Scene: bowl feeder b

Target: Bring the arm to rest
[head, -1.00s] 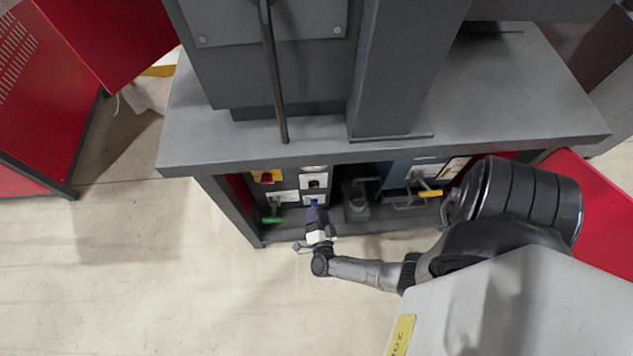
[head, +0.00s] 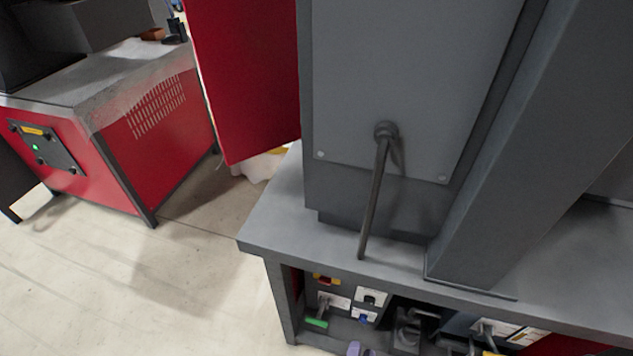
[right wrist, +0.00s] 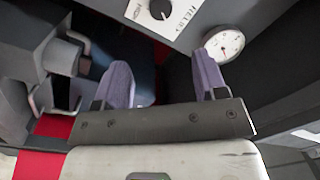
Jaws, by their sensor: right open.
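My right gripper (head: 361,349) shows only as purple fingertips at the bottom edge of the head view, in front of the open shelf under the grey bench (head: 262,232). In the right wrist view the gripper (right wrist: 163,82) is open, its two purple fingers apart with nothing held between them. Beyond the fingers is a grey panel with a black knob (right wrist: 160,9) and a white round gauge (right wrist: 223,44). The rest of my right arm is out of the head view. My left gripper is in neither view.
Under the bench are control boxes with a green handle (head: 316,322) and a blue button (head: 364,317). A dark lever (head: 373,200) hangs from the grey machine above. A red cabinet (head: 165,135) stands left, with open floor before it.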

